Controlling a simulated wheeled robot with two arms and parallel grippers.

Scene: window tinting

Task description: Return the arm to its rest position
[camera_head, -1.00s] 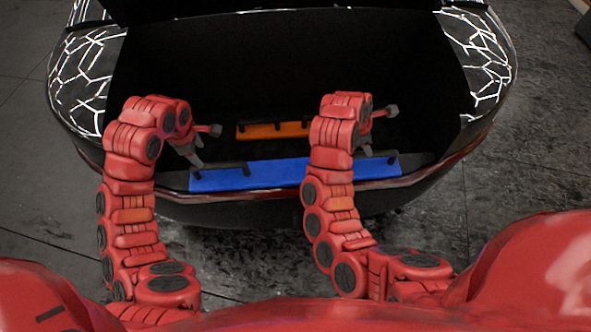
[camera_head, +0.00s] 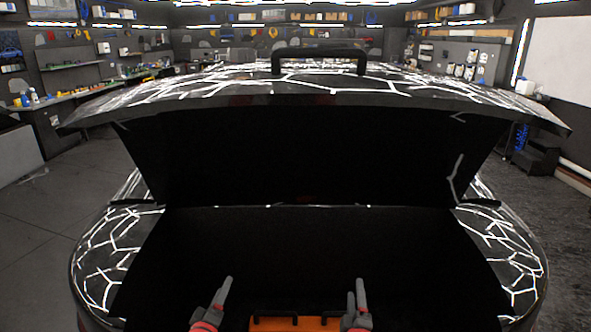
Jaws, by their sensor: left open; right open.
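My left gripper (camera_head: 222,294) shows at the bottom edge of the head view, its grey fingers pointing up and forward at the open trunk. It is open and empty. My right gripper (camera_head: 357,298) is to its right, also open and empty, with its fingers pointing the same way. Only the tips and red wrist ends of both arms show; the rest is below the frame. An orange case (camera_head: 294,324) with black handles shows at the bottom edge, between the two grippers in the picture. Neither gripper holds it.
The car's trunk lid (camera_head: 320,95), with a white crack-like pattern and a black handle (camera_head: 318,55), stands raised. The trunk inside is dark. Workbenches and shelves (camera_head: 75,85) line the walls behind. Open floor (camera_head: 60,225) lies on both sides of the car.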

